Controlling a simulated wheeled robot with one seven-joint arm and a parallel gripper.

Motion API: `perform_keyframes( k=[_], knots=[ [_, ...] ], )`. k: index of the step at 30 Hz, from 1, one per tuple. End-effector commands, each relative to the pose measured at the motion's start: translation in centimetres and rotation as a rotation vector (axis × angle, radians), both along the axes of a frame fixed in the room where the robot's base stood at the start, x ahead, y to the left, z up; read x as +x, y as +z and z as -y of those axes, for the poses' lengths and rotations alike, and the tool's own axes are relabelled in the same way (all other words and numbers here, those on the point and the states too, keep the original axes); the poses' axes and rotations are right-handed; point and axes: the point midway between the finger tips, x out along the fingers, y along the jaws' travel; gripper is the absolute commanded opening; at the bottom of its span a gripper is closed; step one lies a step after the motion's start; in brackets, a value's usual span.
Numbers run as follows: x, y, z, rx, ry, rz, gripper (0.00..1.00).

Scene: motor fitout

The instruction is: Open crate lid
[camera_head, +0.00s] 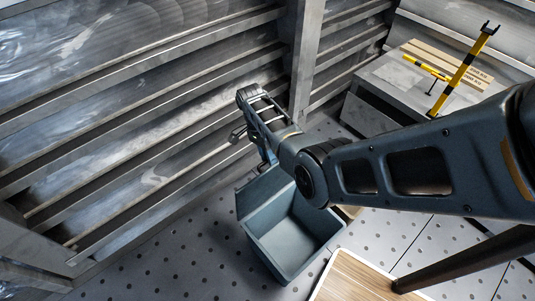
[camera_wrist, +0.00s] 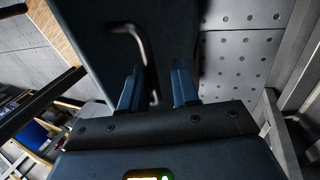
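The blue-grey crate (camera_head: 318,247) stands on the dotted floor, its inside showing in the head view. Its lid seems to be the panel raised at the crate's upper left (camera_head: 258,192), partly hidden by my arm. In the wrist view the dark panel (camera_wrist: 178,30) with a bent metal handle (camera_wrist: 128,29) fills the upper middle. My gripper (camera_wrist: 156,72) has its two fingers apart, with the handle's lower end showing in the gap between them. I cannot tell whether they touch it. In the head view my gripper (camera_head: 266,157) is at the crate's upper edge.
A slatted metal wall (camera_head: 130,110) rises close behind and left of the crate. A wood-topped surface (camera_head: 350,282) is close at its lower right. A grey bench (camera_head: 400,82) with a yellow-black tool (camera_head: 465,72) stands at upper right. Floor (camera_head: 150,265) at lower left is clear.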

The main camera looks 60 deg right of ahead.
Motion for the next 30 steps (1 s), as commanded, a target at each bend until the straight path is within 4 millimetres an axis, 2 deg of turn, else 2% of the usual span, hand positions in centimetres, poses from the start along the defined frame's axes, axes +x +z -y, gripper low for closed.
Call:
perform_keyframes(
  k=[2,13,24,30],
  knots=[
    [0.1,0.1,0.1,-0.002,-0.001,0.002,0.38],
    [0.5,1.0,0.2,-0.004,0.000,0.005,0.38],
    [2.4,6.2,0.7,-0.004,-0.001,0.005,0.38],
    [2.9,7.5,0.9,-0.003,0.000,0.002,0.38]
  ],
)
